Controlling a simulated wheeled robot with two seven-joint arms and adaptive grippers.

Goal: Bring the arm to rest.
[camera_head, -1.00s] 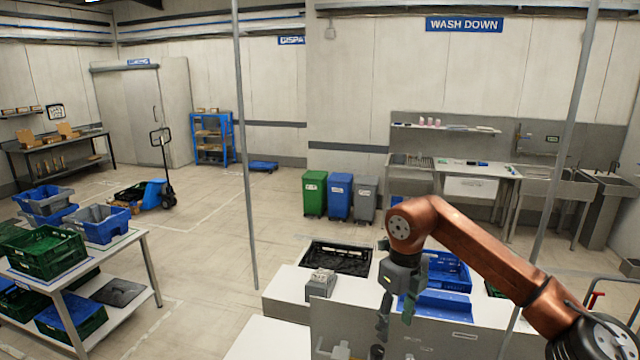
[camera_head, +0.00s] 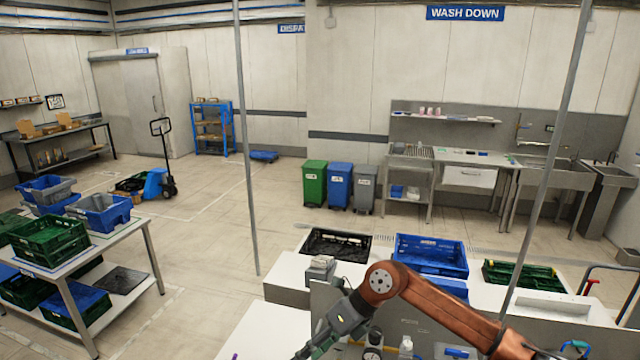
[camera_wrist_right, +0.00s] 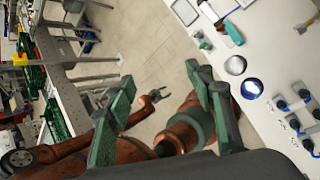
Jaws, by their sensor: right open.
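My right arm comes in from the lower right in the head view, its copper links bent at an elbow joint. Its gripper (camera_head: 312,347) hangs low at the bottom edge, in front of the white counter. In the right wrist view the two green fingers of this gripper (camera_wrist_right: 165,80) stand wide apart with nothing between them. A second copper arm shows beyond them at the left, ending in a small dark gripper (camera_wrist_right: 157,96) that looks like my left one. Its jaws are too small to judge. The left gripper does not show in the head view.
Black (camera_head: 336,251), blue (camera_head: 431,256) and green (camera_head: 521,275) crates stand along the counter's far side. A grey device (camera_head: 320,268) sits beside the black one. Metal posts (camera_head: 247,150) rise in front of me. A crate-laden table (camera_head: 137,243) stands left; open floor lies between.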

